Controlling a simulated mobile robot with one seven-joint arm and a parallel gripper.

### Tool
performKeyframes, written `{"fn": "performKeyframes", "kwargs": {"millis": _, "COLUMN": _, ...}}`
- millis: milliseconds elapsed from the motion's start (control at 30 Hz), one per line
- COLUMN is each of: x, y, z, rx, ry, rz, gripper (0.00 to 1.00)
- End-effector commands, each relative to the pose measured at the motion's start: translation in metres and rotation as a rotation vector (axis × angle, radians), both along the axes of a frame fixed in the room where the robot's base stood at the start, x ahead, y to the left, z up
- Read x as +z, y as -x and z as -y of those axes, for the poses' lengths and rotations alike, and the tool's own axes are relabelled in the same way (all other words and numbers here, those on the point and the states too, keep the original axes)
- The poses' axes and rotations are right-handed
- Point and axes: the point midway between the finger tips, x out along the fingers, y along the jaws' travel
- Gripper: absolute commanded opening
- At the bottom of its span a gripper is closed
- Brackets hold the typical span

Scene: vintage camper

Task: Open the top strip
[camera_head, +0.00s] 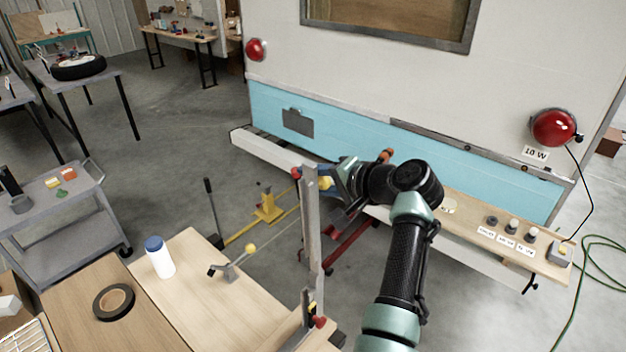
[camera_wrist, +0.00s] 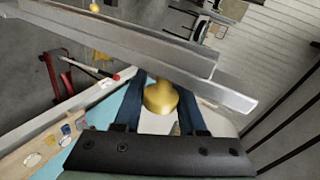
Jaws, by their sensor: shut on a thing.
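A long grey metal strip (camera_head: 311,235) stands nearly upright at the right end of the wooden bench in the head view. A yellow knob (camera_head: 325,183) shows at its upper part. My gripper (camera_head: 334,180) is at that knob, coming from the right. In the wrist view a gold knob (camera_wrist: 160,98) sits between the fingers of my gripper (camera_wrist: 160,92), which is shut on it. Grey strips (camera_wrist: 130,38) cross the wrist view just beyond the knob. I cannot tell for certain which one is the top strip.
The wooden bench (camera_head: 215,285) holds a white bottle (camera_head: 159,257), a tape roll (camera_head: 114,301) and a metal clamp with a yellow knob (camera_head: 250,248). The camper (camera_head: 370,155) stands behind, with a wooden shelf (camera_head: 480,225). A grey cart (camera_head: 65,235) is at the left.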

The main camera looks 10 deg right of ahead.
Motion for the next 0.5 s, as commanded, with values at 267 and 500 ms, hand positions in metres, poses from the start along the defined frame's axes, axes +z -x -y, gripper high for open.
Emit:
{"fn": "performKeyframes", "kwargs": {"millis": 267, "x": 0.0006, "y": -0.0006, "z": 0.0022, "rx": -0.005, "ry": 0.006, "rz": 0.005, "gripper": 0.0}}
{"fn": "performKeyframes", "kwargs": {"millis": 500, "x": 0.0, "y": -0.0003, "z": 0.0017, "rx": -0.004, "ry": 0.005, "rz": 0.003, "gripper": 0.67}}
